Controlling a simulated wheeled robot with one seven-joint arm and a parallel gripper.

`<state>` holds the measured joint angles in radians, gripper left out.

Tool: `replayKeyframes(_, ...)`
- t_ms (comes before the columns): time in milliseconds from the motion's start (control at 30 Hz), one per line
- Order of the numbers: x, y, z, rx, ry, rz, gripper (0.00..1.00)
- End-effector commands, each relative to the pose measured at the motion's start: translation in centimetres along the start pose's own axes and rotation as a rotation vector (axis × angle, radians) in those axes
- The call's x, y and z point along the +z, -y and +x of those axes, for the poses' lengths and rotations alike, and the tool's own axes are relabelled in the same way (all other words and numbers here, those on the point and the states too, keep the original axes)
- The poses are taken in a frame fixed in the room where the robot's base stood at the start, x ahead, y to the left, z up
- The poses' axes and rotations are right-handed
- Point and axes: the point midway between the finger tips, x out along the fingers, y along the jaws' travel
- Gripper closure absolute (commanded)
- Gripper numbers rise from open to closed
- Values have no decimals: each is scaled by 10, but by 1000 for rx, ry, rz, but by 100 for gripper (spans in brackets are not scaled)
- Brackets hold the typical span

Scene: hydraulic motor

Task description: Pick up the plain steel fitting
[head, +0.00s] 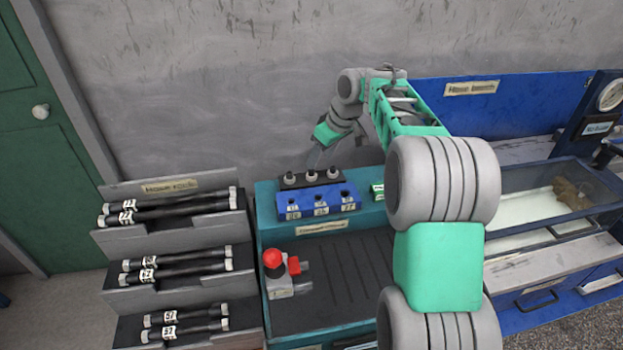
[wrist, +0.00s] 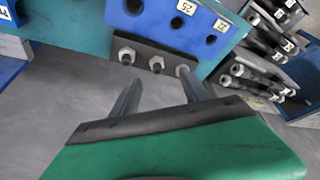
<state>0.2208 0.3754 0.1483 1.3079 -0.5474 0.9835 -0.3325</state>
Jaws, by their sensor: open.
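Three fittings stand in a row on a black holder (head: 312,185), which also shows in the wrist view (wrist: 153,49). In the wrist view these are the left fitting (wrist: 126,56), middle fitting (wrist: 157,65) and right fitting (wrist: 182,71); all look grey, with hex nuts. I cannot tell which is the plain steel one. My gripper (wrist: 158,79) is open and empty, its two fingers pointing at the row and spread on either side of the middle fitting in the picture. The right fingertip overlaps the right fitting. In the head view my gripper (head: 322,152) is above and behind the holder.
A blue block (head: 320,203) with numbered holes stands in front of the holder on a teal bench (head: 263,215). A red-knobbed device (head: 278,275) sits on the bench's dark top. A hose rack (head: 165,230) stands left, a glass-topped case (head: 545,195) right. The wall is close behind.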

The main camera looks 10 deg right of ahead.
Motion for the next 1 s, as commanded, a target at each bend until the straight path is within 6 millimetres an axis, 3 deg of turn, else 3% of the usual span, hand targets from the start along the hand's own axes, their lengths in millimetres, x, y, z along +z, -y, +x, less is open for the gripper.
replayKeyframes(100, -4, -8, 13, -6, -5, -25, 47)
replayKeyframes(367, -6, -6, 44, -7, -5, -26, 47)
replayKeyframes(600, -8, -7, 82, -5, -6, -24, 47)
replayKeyframes(800, -8, -7, 84, -3, -7, -24, 47)
replayKeyframes(1000, -8, -7, 84, -4, -7, -24, 64)
